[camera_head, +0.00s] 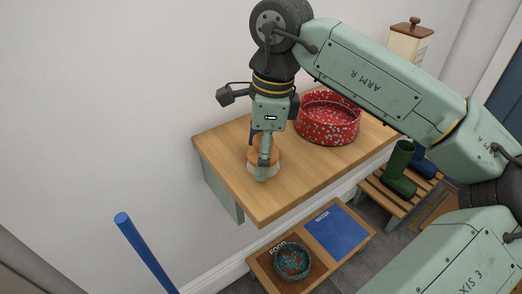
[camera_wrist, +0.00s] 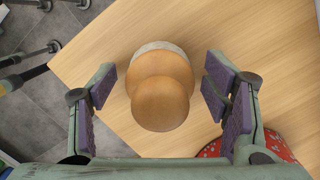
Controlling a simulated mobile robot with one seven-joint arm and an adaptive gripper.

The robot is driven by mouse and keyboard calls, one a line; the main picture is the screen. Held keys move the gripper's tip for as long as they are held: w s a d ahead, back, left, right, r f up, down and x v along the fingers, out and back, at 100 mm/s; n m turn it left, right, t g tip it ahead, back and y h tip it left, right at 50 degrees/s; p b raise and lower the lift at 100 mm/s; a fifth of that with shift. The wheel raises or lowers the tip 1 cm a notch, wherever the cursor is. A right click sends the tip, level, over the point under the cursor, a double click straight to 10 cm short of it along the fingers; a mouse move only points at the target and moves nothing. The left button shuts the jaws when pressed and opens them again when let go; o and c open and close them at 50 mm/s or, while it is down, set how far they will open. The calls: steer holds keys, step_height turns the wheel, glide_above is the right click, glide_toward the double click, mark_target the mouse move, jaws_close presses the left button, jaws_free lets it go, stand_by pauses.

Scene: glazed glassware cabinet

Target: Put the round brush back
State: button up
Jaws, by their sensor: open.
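The round brush (camera_head: 258,168) stands on the wooden wall shelf (camera_head: 220,143), with pale bristles down and a wooden top up. In the wrist view the round brush (camera_wrist: 160,90) lies between my gripper's two purple-padded fingers, with a gap on each side. My gripper (camera_head: 264,160) points down over the brush and hides part of it in the head view. In the wrist view my gripper (camera_wrist: 160,92) is open and holds nothing.
A red speckled bowl (camera_head: 328,128) stands on the shelf right of the brush. Below are a low feeding stand with a small teal speckled bowl (camera_head: 292,260) and a blue panel (camera_head: 336,230). Green boots (camera_head: 400,168) stand on a slatted rack at right. A blue pole (camera_head: 145,252) rises at lower left.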

steer(key=r, duration=0.4)
steer(key=d+r, duration=0.1)
steer(key=r, duration=0.7)
steer(key=shift+d+r+b, duration=0.1)
steer(key=shift+d+b, duration=0.15)
steer(key=shift+b, duration=0.15)
